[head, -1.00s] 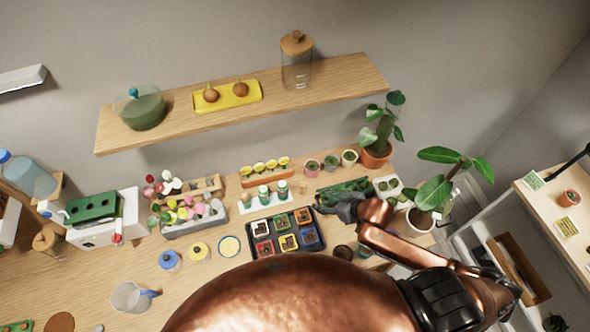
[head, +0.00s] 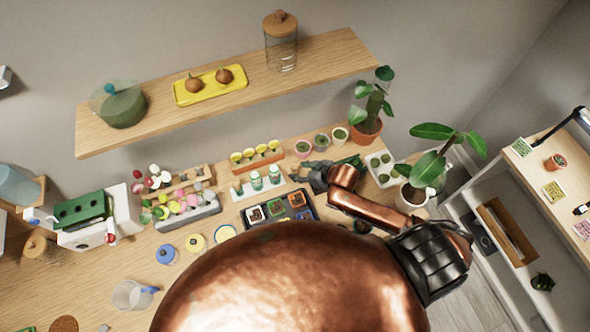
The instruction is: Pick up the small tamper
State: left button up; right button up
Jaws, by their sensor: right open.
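I cannot pick out the small tamper with certainty; it may be hidden or too small to tell. My right gripper (head: 312,174) is open, its dark fingers pointing left above the back of the wooden bench. It is between the white strip of green-capped bottles and the white tray on the right, just behind the black tray of small square pots. My copper right arm comes in from the lower right and hides part of the bench. My left gripper is out of view.
The black pot tray (head: 316,211), bottle strip (head: 240,193) and white tray (head: 397,180) crowd the gripper. Potted plants (head: 366,131) stand at the right. A wooden shelf (head: 160,121) hangs above. The bench is clearer at the front left, around a clear jug (head: 127,294).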

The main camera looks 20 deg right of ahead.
aim_at(295, 170)
jog(key=x, duration=0.4)
jog(key=shift+a, duration=0.1)
jog(key=shift+c, duration=0.4)
jog(key=c, duration=1)
jog(key=shift+r, duration=0.15)
jog(key=shift+c, duration=0.2)
